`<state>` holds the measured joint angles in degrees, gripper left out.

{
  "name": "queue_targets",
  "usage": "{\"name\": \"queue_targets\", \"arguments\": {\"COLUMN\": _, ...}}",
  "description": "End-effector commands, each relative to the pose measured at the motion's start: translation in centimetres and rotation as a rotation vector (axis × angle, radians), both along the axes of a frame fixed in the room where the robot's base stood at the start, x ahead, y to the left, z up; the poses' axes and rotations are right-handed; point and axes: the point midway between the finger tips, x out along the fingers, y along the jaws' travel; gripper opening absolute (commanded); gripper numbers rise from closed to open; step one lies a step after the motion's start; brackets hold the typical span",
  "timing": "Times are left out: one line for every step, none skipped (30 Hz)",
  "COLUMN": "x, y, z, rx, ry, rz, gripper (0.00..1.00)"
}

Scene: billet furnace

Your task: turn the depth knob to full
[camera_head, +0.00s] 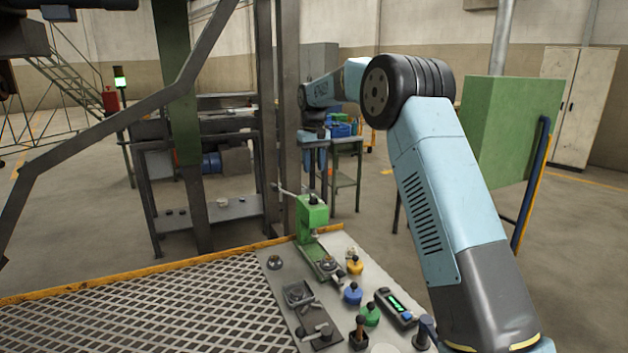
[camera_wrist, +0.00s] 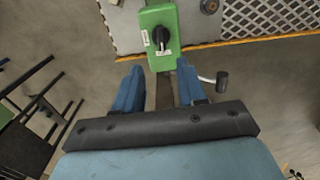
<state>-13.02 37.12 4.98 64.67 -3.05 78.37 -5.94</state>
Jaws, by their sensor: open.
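The depth knob (camera_wrist: 160,35) is a small black knob with a pointer bar on top of the green press head (camera_wrist: 172,18). White labels sit beside and below it in the wrist view; their text is too small to read. In the head view the knob (camera_head: 314,199) tops the green press (camera_head: 311,217) at the far end of the bench plate. My gripper (camera_wrist: 160,65) has its two blue fingers spread with nothing between them. The knob lies just beyond the fingertips in the wrist view, apart from them. In the head view my gripper (camera_head: 315,168) hangs above the press.
A lever with a dark grip (camera_wrist: 222,82) sticks out from the press near one finger. The grey plate (camera_head: 285,283) carries blue, green and yellow knobbed pieces and a device with a green display (camera_head: 396,305). A steel post (camera_head: 286,110) stands close behind the press.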

Motion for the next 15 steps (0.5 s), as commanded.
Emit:
{"name": "queue_targets", "arguments": {"x": 0.1, "y": 0.0, "z": 0.8, "rx": 0.001, "ry": -0.002, "rz": 0.0, "gripper": 0.4}}
{"name": "queue_targets", "arguments": {"x": 0.1, "y": 0.0, "z": 1.3, "rx": 0.001, "ry": -0.002, "rz": 0.0, "gripper": 0.4}}
{"name": "queue_targets", "arguments": {"x": 0.1, "y": 0.0, "z": 1.8, "rx": 0.001, "ry": -0.002, "rz": 0.0, "gripper": 0.4}}
{"name": "queue_targets", "arguments": {"x": 0.1, "y": 0.0, "z": 2.1, "rx": 0.001, "ry": -0.002, "rz": 0.0, "gripper": 0.4}}
{"name": "queue_targets", "arguments": {"x": 0.1, "y": 0.0, "z": 2.3, "rx": 0.0, "ry": -0.001, "rz": 0.0, "gripper": 0.4}}
{"name": "queue_targets", "arguments": {"x": 0.1, "y": 0.0, "z": 2.7, "rx": 0.0, "ry": 0.0, "rz": 0.0, "gripper": 0.4}}
{"name": "queue_targets", "arguments": {"x": 0.1, "y": 0.0, "z": 2.9, "rx": 0.0, "ry": 0.0, "rz": 0.0, "gripper": 0.4}}
{"name": "queue_targets", "arguments": {"x": 0.1, "y": 0.0, "z": 3.0, "rx": 0.0, "ry": 0.0, "rz": 0.0, "gripper": 0.4}}
{"name": "queue_targets", "arguments": {"x": 0.1, "y": 0.0, "z": 3.2, "rx": 0.0, "ry": 0.0, "rz": 0.0, "gripper": 0.4}}
{"name": "queue_targets", "arguments": {"x": 0.1, "y": 0.0, "z": 3.3, "rx": 0.0, "ry": 0.0, "rz": 0.0, "gripper": 0.4}}
{"name": "queue_targets", "arguments": {"x": 0.1, "y": 0.0, "z": 3.3, "rx": 0.0, "ry": 0.0, "rz": 0.0, "gripper": 0.4}}
{"name": "queue_targets", "arguments": {"x": 0.1, "y": 0.0, "z": 3.4, "rx": 0.0, "ry": 0.001, "rz": 0.0, "gripper": 0.4}}
{"name": "queue_targets", "arguments": {"x": 0.1, "y": 0.0, "z": 3.4, "rx": 0.0, "ry": 0.001, "rz": 0.0, "gripper": 0.4}}
{"name": "queue_targets", "arguments": {"x": 0.1, "y": 0.0, "z": 3.4, "rx": 0.0, "ry": 0.001, "rz": 0.0, "gripper": 0.4}}
{"name": "queue_targets", "arguments": {"x": 0.1, "y": 0.0, "z": 3.4, "rx": 0.0, "ry": 0.001, "rz": 0.0, "gripper": 0.4}}
